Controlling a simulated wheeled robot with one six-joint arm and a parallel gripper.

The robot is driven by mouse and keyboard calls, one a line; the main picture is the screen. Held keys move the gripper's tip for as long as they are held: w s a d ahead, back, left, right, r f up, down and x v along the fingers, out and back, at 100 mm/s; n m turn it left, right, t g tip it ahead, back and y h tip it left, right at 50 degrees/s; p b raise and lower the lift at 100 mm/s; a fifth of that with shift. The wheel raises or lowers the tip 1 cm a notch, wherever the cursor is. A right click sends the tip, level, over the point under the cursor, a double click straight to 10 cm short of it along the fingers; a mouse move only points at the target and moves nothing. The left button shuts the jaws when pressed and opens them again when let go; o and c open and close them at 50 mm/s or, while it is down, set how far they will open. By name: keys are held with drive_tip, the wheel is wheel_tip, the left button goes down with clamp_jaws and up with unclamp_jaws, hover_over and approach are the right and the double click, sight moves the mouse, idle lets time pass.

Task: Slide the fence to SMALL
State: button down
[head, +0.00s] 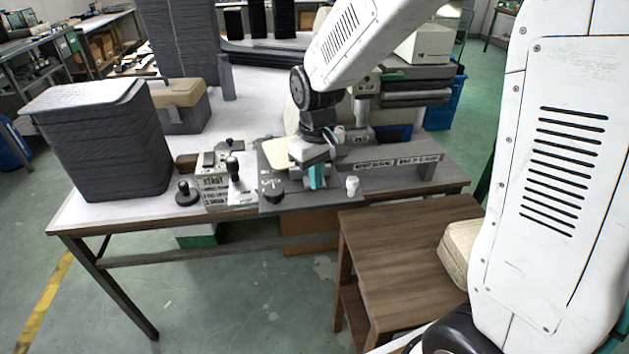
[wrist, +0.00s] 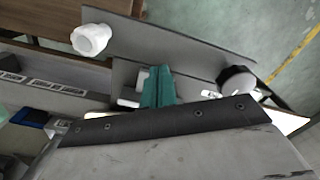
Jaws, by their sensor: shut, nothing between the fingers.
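My gripper (head: 317,177) points down over the grey panel at the table's front. Its teal fingers (wrist: 158,88) are together and empty in the wrist view. A long grey rail (head: 388,157) with white label plates runs right from beside the gripper; its labels (wrist: 55,87) show at the left of the wrist view. The lettering is too small to read, so I cannot pick out SMALL. Which part is the sliding fence is unclear; my gripper hides part of this area. A small white block (wrist: 130,93) lies close beside the fingers; contact is unclear.
A white knob (head: 352,185) stands right of the gripper and a black knob (head: 272,190) left. A labelled control box (head: 215,188) with a black lever stands further left. A wooden side table (head: 400,250) stands in front.

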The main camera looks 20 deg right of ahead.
drive_tip(key=shift+w+d, duration=0.15)
drive_tip(key=shift+w, duration=0.7)
drive_tip(key=shift+w+d, duration=0.15)
drive_tip(key=shift+w, duration=0.9)
drive_tip(key=shift+s, duration=0.1)
drive_tip(key=shift+s+a+r, duration=0.1)
drive_tip(key=shift+s, duration=0.45)
drive_tip(key=shift+r, duration=3.45)
drive_tip(key=shift+s+f, duration=0.2)
drive_tip(key=shift+s, duration=0.15)
drive_tip(key=s+d+r+m, duration=0.1)
drive_tip(key=s+r, duration=0.1)
drive_tip(key=s, duration=0.6)
drive_tip(key=s+d+r+m+t, duration=0.1)
drive_tip(key=s+d+r, duration=0.1)
drive_tip(key=s, duration=0.7)
drive_tip(key=s+d+r+m, duration=0.1)
drive_tip(key=s+r, duration=0.1)
drive_tip(key=s, duration=0.7)
drive_tip(key=shift+s+d+r+m, duration=0.25)
drive_tip(key=shift+d+m, duration=0.15)
